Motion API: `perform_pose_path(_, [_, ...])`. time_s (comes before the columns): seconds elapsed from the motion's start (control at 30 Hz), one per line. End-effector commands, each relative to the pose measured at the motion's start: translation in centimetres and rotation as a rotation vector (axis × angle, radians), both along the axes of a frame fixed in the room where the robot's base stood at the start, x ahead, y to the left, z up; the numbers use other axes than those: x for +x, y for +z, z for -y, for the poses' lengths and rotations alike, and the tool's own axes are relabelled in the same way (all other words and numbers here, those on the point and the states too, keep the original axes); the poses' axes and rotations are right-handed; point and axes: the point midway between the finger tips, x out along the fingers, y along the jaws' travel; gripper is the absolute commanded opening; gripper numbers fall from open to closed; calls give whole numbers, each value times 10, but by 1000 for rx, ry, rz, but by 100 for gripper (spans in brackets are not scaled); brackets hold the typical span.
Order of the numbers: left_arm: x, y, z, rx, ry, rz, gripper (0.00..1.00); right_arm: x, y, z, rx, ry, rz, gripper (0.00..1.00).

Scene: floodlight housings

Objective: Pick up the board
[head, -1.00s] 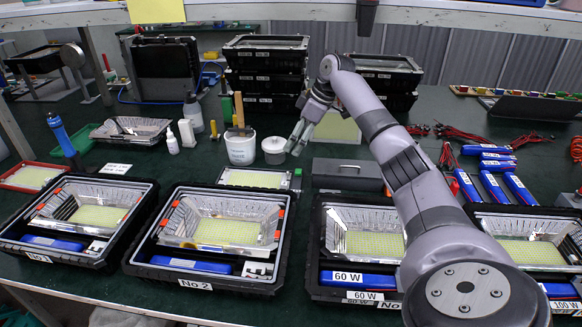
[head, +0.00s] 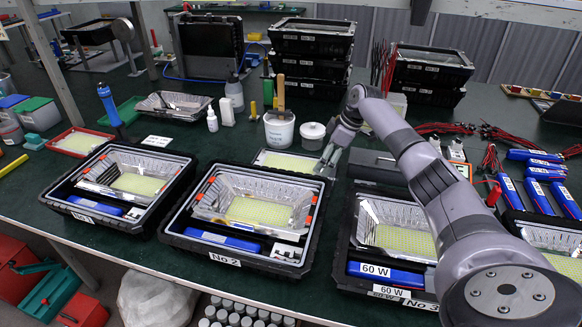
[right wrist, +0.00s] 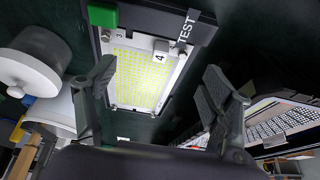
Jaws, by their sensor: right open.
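A yellow LED board (head: 288,161) lies in the test fixture behind the housing marked No 2. In the right wrist view the board (right wrist: 140,72) lies in the fixture, beside a black strip lettered TEST (right wrist: 160,20). My right gripper (head: 323,168) is at the fixture's right end, fingers pointing down. In the wrist view my right gripper (right wrist: 160,72) is open, with the board framed between its fingers. I see no contact with the board. Similar yellow boards sit in the housings, such as No 2 (head: 258,212). My left gripper is out of view.
The housing No 2 (head: 180,238) stands in front of the fixture, with No 1 (head: 130,225) to its left. A white bucket (head: 279,132) and a small lidded pot (head: 312,136) stand behind. Stacked black housings (head: 312,60) are further back.

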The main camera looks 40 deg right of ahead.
Motion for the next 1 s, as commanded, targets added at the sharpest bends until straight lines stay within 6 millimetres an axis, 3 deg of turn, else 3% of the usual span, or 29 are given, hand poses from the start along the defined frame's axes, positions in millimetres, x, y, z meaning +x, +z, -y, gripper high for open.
perform_pose_path(0.3, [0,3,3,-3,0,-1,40,14,-39,-12,1,0,-2,75])
perform_pose_path(0.57, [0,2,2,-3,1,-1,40,14,-42,-12,0,-1,-2,75])
perform_pose_path(1.0, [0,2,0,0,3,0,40,14,-42,-12,0,-1,-1,46])
